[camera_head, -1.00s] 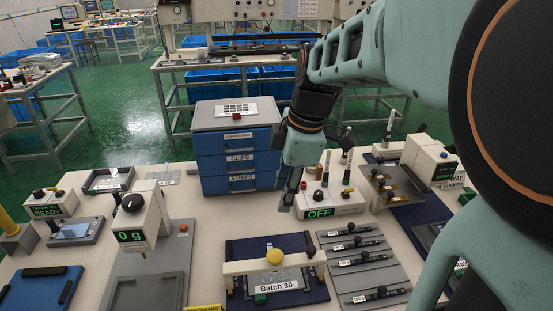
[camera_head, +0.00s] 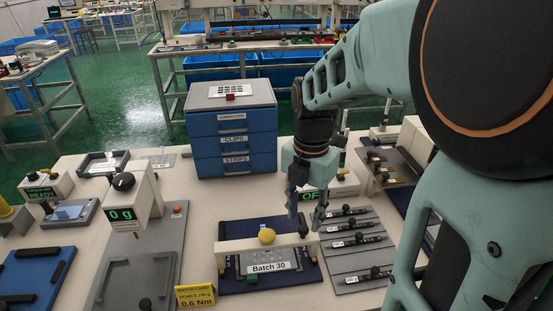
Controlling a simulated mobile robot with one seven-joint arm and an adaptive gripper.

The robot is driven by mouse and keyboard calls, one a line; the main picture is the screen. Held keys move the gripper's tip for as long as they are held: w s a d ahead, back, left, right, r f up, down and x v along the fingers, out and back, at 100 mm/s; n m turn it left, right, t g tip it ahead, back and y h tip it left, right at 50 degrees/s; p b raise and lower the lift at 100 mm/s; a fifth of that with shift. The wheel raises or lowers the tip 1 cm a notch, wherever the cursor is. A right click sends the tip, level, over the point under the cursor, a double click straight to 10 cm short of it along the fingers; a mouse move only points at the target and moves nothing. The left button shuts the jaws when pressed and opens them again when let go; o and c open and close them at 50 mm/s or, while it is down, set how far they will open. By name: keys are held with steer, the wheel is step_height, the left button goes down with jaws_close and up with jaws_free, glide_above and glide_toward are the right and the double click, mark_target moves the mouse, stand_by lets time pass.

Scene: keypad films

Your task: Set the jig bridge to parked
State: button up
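The jig is a dark blue plate (camera_head: 230,285) on the bench, bearing a grey piece labelled Batch 30 (camera_head: 268,267). The cream jig bridge (camera_head: 238,244) spans across it from left to right, with a yellow ball (camera_head: 267,236) at its middle. A black knob (camera_head: 303,230) stands near the bridge's right end. My gripper (camera_head: 306,218) points down over that right end. Its two dark fingers are apart, with the black knob low between them in this view. I cannot tell whether the fingers touch the knob. Nothing is seen held.
A grey rack with several black-knobbed bars (camera_head: 352,250) lies just right of the jig. A yellow batch card (camera_head: 195,296) sits at front left. Blue drawers (camera_head: 233,140) and a box with a green display (camera_head: 342,184) stand behind.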

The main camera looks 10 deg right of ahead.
mark_target(304, 228)
steer(key=shift+f, duration=1.8)
jaws_close()
